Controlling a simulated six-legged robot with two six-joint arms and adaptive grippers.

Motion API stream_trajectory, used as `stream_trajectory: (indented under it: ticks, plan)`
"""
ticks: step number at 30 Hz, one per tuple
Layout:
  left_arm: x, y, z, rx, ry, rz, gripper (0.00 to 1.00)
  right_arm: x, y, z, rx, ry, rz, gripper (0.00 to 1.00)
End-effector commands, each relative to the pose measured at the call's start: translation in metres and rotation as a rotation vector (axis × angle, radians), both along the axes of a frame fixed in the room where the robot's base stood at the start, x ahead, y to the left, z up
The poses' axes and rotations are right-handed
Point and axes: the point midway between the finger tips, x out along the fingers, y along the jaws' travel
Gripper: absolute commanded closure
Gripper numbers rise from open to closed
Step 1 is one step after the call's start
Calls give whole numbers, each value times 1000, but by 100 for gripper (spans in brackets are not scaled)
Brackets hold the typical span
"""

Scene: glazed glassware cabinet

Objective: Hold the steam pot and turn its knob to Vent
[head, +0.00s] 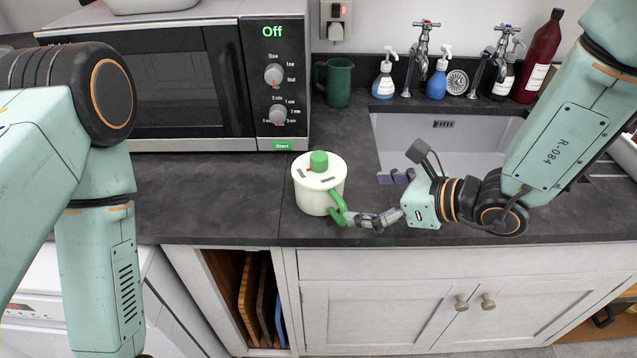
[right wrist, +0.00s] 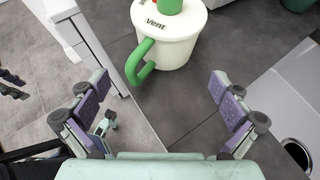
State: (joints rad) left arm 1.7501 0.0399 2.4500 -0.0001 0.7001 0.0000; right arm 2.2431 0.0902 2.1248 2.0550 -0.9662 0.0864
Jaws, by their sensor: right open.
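The steam pot (head: 318,197) is white and stands upright on the dark worktop, in front of the microwave's right end. Its green knob (head: 319,161) sits on the lid, with a small red mark at its left side. Dark labels flank the knob; the one nearest the handle reads "Vent" in the right wrist view. The green handle (head: 338,208) faces my right gripper (head: 367,198). That gripper is open; its spread fingers also show in the right wrist view (right wrist: 160,82), with the handle (right wrist: 140,62) ahead of them and nothing held. My left arm is at the left; its gripper is not seen.
The microwave (head: 170,85), showing "Off", stands behind the pot. A green mug (head: 336,82) is behind it, and the sink (head: 450,140) to the right. Bottles and taps line the back. The worktop left of the pot is clear; its front edge is close.

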Motion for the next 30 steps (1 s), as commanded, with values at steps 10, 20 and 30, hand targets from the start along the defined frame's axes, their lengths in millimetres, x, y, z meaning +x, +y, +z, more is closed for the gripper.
stream_trajectory:
  ticks: [10,20,30]
  plan:
    - [0,0,-18,0,0,0,60,21,34,-25,-3,-1,7,0]
    - [0,0,-34,0,0,0,60,38,59,-41,-2,1,5,0]
    - [0,0,-36,0,0,0,60,42,65,-43,0,1,4,0]
